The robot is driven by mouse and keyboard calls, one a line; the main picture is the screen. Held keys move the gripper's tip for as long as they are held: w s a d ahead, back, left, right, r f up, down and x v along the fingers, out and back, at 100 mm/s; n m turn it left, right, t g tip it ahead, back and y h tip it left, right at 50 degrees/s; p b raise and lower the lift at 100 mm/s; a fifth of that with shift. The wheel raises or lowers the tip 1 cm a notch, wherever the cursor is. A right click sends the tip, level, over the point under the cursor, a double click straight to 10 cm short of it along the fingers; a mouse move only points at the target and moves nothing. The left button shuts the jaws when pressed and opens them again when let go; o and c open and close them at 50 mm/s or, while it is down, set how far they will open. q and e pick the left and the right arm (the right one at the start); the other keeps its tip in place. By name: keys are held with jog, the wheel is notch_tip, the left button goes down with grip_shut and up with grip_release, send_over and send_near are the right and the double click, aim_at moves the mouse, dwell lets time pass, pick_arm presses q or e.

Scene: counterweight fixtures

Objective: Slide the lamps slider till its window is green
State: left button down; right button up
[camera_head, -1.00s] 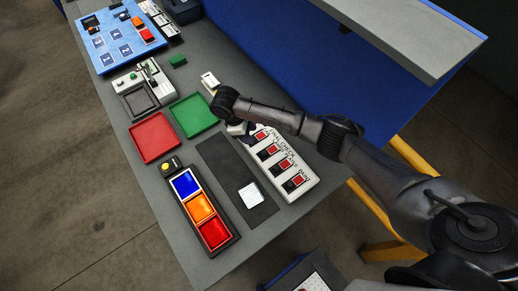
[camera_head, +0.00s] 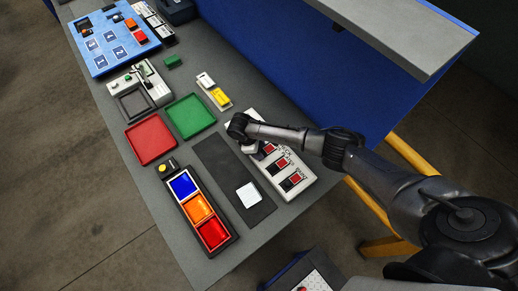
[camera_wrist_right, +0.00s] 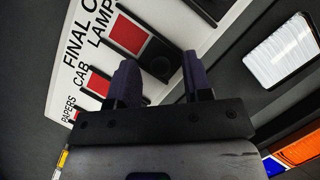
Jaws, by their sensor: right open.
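The white FINAL CHECK panel (camera_head: 301,188) lies on the bench with a column of red windows and black slider parts. In the right wrist view the LAMPS label sits beside a red window (camera_wrist_right: 128,35), with a dark slider part (camera_wrist_right: 158,66) next to it. My right gripper (camera_wrist_right: 160,82) is open, its two dark fingers apart near the CAB and LAMPS rows. I cannot tell whether a finger touches the slider. In the head view the right wrist (camera_head: 245,133) covers the panel's upper rows. My left gripper is not in view.
A dark strip with a white lit square (camera_head: 248,194) lies left of the panel. Beyond it is a blue, orange and red light box (camera_head: 201,208). Red (camera_head: 151,139) and green (camera_head: 190,115) trays lie farther back. A grey raised shelf (camera_head: 405,40) stands behind.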

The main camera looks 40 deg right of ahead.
jog(key=shift+c, duration=0.4)
grip_shut()
